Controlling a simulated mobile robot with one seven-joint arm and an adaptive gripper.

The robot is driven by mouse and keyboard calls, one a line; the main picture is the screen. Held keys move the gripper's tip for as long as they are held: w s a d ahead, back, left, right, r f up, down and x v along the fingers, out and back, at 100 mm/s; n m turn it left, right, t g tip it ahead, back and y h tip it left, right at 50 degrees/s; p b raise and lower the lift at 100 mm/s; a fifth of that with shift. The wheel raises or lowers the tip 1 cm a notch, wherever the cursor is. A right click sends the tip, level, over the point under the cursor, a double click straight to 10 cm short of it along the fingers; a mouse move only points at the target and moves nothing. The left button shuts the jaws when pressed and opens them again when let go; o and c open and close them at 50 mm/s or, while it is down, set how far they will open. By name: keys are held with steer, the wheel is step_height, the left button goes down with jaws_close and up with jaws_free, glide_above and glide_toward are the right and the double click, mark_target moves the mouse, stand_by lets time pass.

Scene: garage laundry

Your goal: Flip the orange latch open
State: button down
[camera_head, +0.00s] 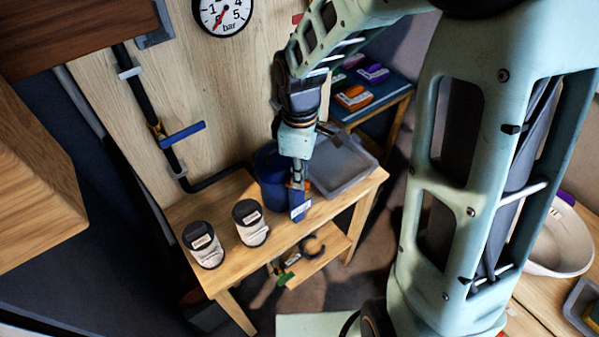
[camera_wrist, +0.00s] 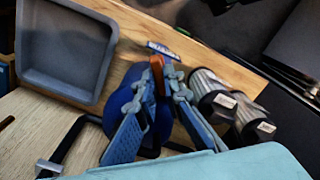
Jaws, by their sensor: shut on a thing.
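The orange latch (camera_wrist: 157,68) shows as a small upright orange piece between my fingertips in the wrist view. My gripper (camera_wrist: 162,84) is shut on it, with the fingers on either side. In the head view my gripper (camera_head: 298,182) points down at the front of a dark blue round container (camera_head: 268,176) on the small wooden table. The container also shows behind my fingers in the wrist view (camera_wrist: 118,103). My fingers hide much of the latch and its mount, so its exact angle cannot be told.
A grey tray (camera_head: 345,168) stands right of the container. Two dark-lidded jars (camera_head: 203,245) (camera_head: 251,223) stand at the left on the wooden table (camera_head: 205,208). A blue-and-white label (camera_head: 300,209) is near the front edge. A pipe with a blue lever (camera_head: 182,135) runs along the wall.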

steer(key=n+p, duration=0.1)
steer(key=n, duration=0.1)
steer(key=n+p, duration=0.1)
steer(key=n, duration=0.2)
steer(key=shift+w+r+n+p, duration=0.15)
steer(key=shift+n+p, duration=0.15)
steer(key=shift+p, duration=0.1)
steer(key=shift+w+n+p, duration=0.15)
steer(key=shift+n+p, duration=1.25)
steer(key=shift+n, duration=0.8)
steer(key=c, duration=2)
jaws_free()
steer(key=shift+c, duration=0.2)
steer(key=shift+f, duration=0.2)
